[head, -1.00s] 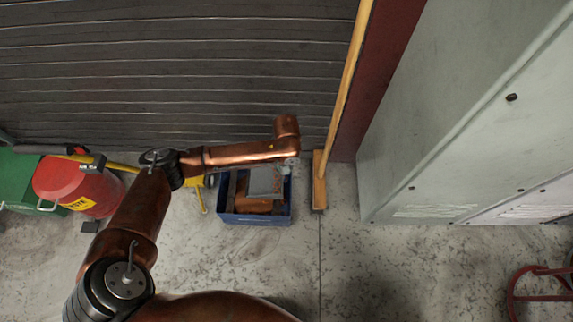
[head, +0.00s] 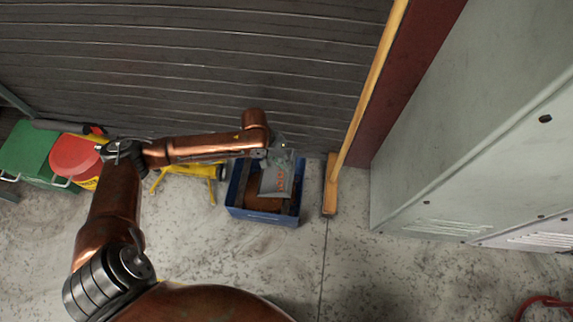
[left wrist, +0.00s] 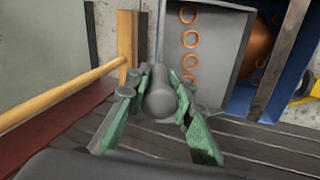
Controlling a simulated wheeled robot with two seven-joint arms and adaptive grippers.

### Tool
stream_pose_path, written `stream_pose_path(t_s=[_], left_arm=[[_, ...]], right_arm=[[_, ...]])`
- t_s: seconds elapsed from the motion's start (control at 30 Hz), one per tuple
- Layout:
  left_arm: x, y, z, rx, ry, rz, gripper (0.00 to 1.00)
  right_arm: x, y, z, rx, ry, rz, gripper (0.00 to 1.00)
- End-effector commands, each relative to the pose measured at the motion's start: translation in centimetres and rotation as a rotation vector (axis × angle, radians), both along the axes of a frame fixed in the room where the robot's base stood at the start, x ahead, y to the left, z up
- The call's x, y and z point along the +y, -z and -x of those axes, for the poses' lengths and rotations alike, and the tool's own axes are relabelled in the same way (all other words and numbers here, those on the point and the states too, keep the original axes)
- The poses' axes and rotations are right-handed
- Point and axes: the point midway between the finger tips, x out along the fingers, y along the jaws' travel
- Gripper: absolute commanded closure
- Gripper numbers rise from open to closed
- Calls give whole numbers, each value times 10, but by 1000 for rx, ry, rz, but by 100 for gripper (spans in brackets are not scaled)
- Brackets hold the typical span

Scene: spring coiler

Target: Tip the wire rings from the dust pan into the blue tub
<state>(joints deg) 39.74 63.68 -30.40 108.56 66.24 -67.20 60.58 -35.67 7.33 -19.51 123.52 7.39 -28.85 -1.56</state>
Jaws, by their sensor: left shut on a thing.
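The blue tub (head: 258,216) stands on the floor against the dark slatted wall. The grey dust pan (head: 273,184) is over the tub's opening and looks tilted. In the left wrist view, several copper-coloured wire rings (left wrist: 190,39) lie in a row on the pan (left wrist: 222,45). My left gripper (left wrist: 160,92) is shut on the pan's grey rounded handle (left wrist: 160,101), at the tub's wall side; in the head view the gripper (head: 281,155) is small. My right gripper is out of view.
A broom (head: 331,188) leans upright just right of the tub. A yellow stand (head: 197,171) is close on its left, with a red drum (head: 75,155) and green bin (head: 29,154) farther left. Grey lockers (head: 480,150) fill the right. The floor in front is clear.

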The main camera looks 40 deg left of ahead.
Motion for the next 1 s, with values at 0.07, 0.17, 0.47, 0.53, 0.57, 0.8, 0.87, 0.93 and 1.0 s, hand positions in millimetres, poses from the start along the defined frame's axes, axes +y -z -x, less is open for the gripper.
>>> stream_pose_path(t_s=[0.07, 0.17, 0.47, 0.53, 0.57, 0.8, 0.87, 0.93, 1.0], left_arm=[[4, -5, 1, -13, -3, 15, 100], [7, -6, 3, -27, -4, 36, 100], [17, -8, 10, -67, -2, 103, 100], [20, -9, 11, -77, -3, 119, 100], [21, -9, 12, -82, -4, 124, 100], [32, -12, 19, -126, -4, 200, 100], [35, -13, 20, -137, -5, 216, 100], [39, -11, 23, -147, -5, 240, 100], [42, -11, 26, -158, -2, 262, 100]], right_arm=[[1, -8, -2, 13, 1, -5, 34], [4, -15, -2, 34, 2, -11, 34], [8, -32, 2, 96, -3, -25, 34], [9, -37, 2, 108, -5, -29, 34], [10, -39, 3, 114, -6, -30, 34], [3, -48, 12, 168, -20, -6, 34], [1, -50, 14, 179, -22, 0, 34], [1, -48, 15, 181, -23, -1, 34], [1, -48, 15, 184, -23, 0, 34]])
